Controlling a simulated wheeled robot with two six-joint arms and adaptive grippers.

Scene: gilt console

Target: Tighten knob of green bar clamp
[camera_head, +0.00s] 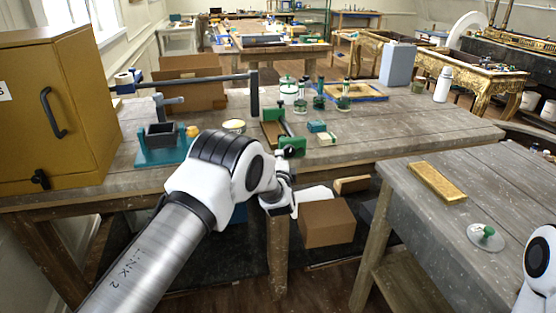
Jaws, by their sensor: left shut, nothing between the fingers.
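The green bar clamp (292,144) lies at the front edge of the wooden workbench, its dark bar running back from its green jaw. A wooden piece (272,133) lies beside the bar. A small dark knob (290,152) shows at the clamp's near end. My left arm reaches in from the lower left, and my left gripper (284,170) is just below and in front of the clamp's near end. It is shut and small in view; I cannot tell if it touches the knob. My right gripper is out of view; only part of my right arm shows at the right edge.
A yellow cabinet (75,110) and a teal vise-like tool (163,150) stand at the left. Jars (289,92) and a small teal block (316,127) stand behind and right of the clamp.

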